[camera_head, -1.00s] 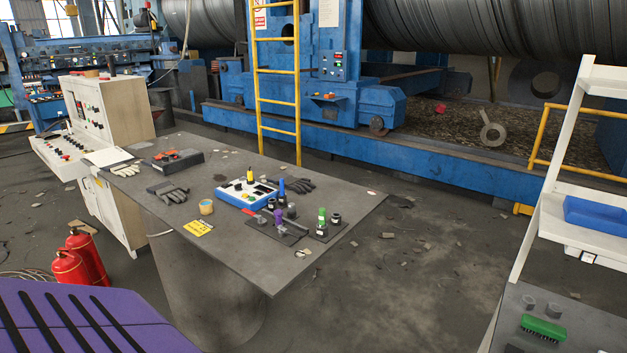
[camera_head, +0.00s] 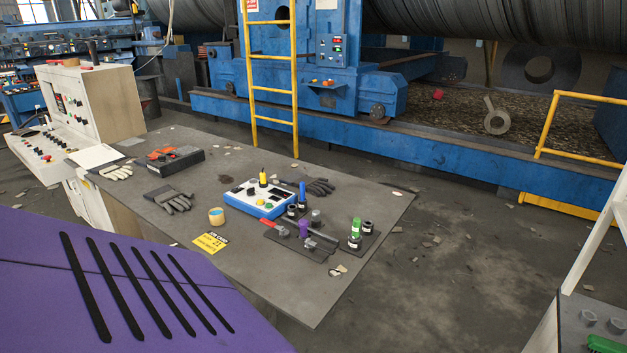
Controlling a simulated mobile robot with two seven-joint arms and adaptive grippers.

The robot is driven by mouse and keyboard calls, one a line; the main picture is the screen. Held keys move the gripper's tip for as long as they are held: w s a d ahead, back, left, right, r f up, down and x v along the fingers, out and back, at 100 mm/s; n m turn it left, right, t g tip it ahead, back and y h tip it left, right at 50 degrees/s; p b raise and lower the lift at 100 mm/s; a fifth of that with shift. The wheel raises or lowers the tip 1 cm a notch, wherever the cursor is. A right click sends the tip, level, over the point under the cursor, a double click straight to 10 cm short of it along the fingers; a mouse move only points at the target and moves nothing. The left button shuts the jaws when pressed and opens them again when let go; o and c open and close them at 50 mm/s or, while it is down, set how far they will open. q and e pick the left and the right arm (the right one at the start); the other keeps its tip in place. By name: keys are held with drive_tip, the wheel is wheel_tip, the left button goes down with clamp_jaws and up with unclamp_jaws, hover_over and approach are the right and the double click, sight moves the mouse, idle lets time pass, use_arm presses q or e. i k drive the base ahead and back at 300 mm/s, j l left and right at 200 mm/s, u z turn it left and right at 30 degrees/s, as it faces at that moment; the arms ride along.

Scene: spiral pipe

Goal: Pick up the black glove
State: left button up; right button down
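A black glove (camera_head: 319,187) lies flat on the dark grey table (camera_head: 300,297), just behind and right of the blue and white control box (camera_head: 254,197). A grey glove with a dark cuff (camera_head: 172,200) lies on the left part of the table. A pale glove (camera_head: 117,172) lies near the table's far left edge. Neither of my grippers is in view.
A tool pad (camera_head: 290,246), a green bottle (camera_head: 356,228), a tape roll (camera_head: 216,216) and a yellow sign (camera_head: 210,242) are on the table. A yellow ladder (camera_head: 270,80) stands behind it. Floor right of the table is largely open, with scattered debris.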

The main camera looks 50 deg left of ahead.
sight(319, 185)
drive_tip(key=j, duration=0.55)
drive_tip(key=k+j+z, duration=0.15)
drive_tip(key=j, duration=0.95)
drive_tip(key=k+j+z, duration=0.1)
drive_tip(key=j, duration=0.45)
